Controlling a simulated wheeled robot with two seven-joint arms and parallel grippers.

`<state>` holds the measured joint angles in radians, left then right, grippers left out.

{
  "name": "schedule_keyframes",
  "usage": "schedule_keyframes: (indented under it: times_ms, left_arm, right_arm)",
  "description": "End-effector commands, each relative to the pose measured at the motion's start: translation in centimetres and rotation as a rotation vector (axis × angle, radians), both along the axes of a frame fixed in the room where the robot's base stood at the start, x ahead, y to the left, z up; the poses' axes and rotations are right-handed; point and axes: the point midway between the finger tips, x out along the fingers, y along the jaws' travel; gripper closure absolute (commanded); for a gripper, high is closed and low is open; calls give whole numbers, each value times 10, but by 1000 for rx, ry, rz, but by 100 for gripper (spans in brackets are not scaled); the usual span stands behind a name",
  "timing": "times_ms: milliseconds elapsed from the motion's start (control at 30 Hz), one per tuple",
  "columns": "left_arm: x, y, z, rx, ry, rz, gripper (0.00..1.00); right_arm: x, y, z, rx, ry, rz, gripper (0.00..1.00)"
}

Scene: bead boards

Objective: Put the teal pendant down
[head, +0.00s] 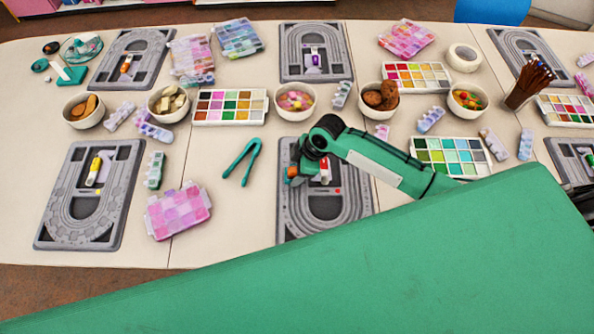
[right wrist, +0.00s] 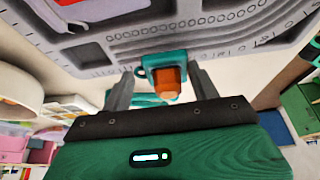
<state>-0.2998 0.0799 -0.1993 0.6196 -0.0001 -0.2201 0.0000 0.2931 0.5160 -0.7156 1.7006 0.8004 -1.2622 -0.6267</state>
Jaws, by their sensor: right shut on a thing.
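My right gripper (head: 302,172) is over the left part of the middle front grey bead board (head: 290,215). In the right wrist view its two grey fingers (right wrist: 163,84) are shut on the teal pendant (right wrist: 149,63), which has a small loop at one side. An orange block (right wrist: 168,82) shows at the pendant, between the fingers. In the head view the orange part (head: 292,171) shows beside the gripper, and the teal part blends with it. Whether the pendant touches the board is unclear. My left gripper is not in view.
A red and white piece (head: 326,170) lies on the same board, close right of the gripper. Teal tweezers (head: 240,163) lie left of the board. Bowls, including one of candy (head: 295,100), and paint trays stand behind. A pink bead box (head: 178,211) is farther left.

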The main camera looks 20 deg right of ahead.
Motion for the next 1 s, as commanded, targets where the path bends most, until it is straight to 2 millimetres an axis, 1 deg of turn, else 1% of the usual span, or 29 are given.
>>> schedule_keyframes:
  times_ms: [100, 200, 567, 600, 667, 700, 1000]
  left_arm:
    - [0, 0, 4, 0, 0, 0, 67]
    - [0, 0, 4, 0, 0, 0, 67]
    - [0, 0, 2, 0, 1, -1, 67]
    - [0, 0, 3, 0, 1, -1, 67]
    - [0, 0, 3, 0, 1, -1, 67]
    - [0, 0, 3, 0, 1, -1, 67]
    - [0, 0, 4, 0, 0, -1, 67]
  right_arm:
    - [0, 0, -17, -1, 3, -2, 61]
    - [0, 0, -25, -1, 1, -1, 61]
    - [0, 0, -29, -1, 0, 0, 61]
    - [0, 0, -29, -1, 0, 0, 33]
    - [0, 0, -29, -1, 0, 0, 21]
    - [0, 0, -29, -1, 0, 0, 17]
    - [0, 0, -26, 0, 0, 0, 17]
